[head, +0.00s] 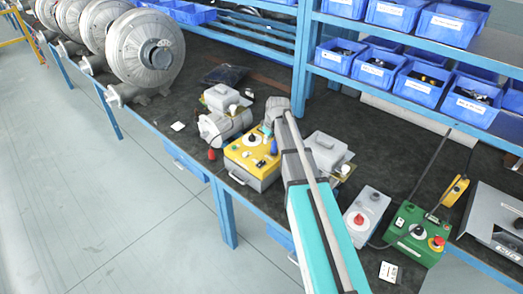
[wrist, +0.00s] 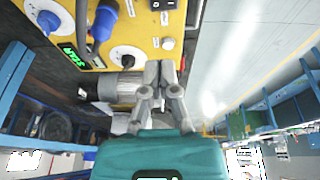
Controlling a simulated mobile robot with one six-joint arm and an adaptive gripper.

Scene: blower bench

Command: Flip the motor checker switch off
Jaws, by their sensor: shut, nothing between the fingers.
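A yellow box (head: 252,155) with a handle, dials and a blue plug stands on the bench, left of my arm; I take it as the motor checker, though no name is readable. In the wrist view, its yellow panel (wrist: 190,12) fills the top, with white dials (wrist: 122,55), a blue plug (wrist: 104,20) and a green lit display (wrist: 73,57).
A grey motor (head: 225,125) stands left of the yellow box. A grey box with a red knob (head: 366,212) and a green box (head: 412,238) stand to the right. Blue parts bins (head: 368,70) line the shelf behind. Large blowers (head: 145,48) stand at the far left.

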